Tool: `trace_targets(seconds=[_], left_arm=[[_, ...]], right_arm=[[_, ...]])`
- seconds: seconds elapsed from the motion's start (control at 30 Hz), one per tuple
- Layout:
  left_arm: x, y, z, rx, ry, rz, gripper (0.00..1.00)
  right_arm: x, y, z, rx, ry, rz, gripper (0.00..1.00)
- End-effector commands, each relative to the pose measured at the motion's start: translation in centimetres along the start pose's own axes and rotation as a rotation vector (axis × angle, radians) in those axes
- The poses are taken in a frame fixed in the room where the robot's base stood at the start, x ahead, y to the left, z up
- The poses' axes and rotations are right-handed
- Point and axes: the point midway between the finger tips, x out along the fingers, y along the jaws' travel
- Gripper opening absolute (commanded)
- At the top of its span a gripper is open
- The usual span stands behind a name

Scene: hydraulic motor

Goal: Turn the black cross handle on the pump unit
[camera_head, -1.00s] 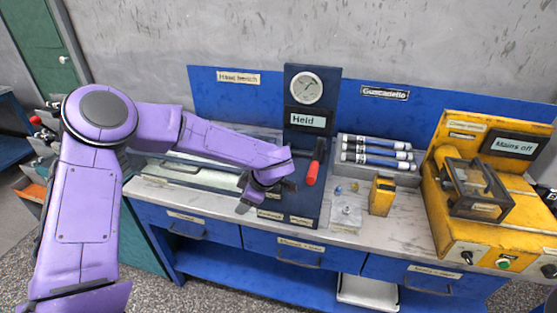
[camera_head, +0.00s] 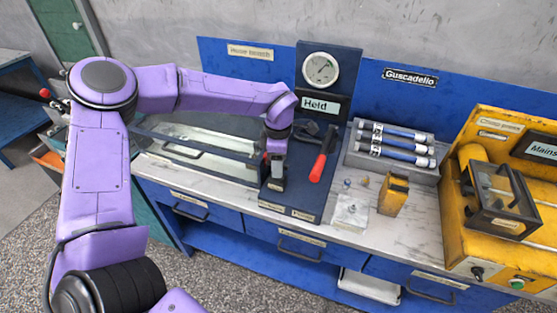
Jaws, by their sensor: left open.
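The pump unit (camera_head: 322,112) is a dark blue stand with a round gauge (camera_head: 320,68) and a label reading "Held". A black part that looks like the cross handle (camera_head: 305,131) shows below the label, partly hidden by my left wrist; its shape is hard to make out. A lever with a red grip (camera_head: 323,155) leans just to its right. My left gripper (camera_head: 276,182) is open and points down over the left part of the unit's base, left of and nearer than the black part. Whether it touches anything is unclear. My right gripper is not in view.
Blue-white cylinders (camera_head: 395,145) lie in a grey tray right of the unit. A small yellow block (camera_head: 393,195) and a clear plate (camera_head: 351,211) sit before it. A yellow press (camera_head: 495,150) stands at the right. A glass-topped case (camera_head: 195,145) lies left.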

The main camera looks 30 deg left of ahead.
Motion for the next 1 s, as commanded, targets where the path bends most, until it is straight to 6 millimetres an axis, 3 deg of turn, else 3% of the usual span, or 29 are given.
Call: trace_targets(seconds=[0.27, 0.43, 0.47, 1.0], left_arm=[[0.37, 0.01, 0.00, -0.001, 0.000, 0.000, 0.54], [0.36, -0.02, 0.00, -0.001, 0.000, -0.001, 0.02], [0.36, -0.03, 0.00, 0.000, 0.000, -0.001, 0.00], [0.60, -0.13, 0.00, -0.097, 0.002, -0.004, 0.00]], right_arm=[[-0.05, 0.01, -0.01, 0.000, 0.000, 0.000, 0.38], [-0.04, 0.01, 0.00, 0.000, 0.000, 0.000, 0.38], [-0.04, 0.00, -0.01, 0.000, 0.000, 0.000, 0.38], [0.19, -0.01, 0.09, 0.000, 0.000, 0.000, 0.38]])
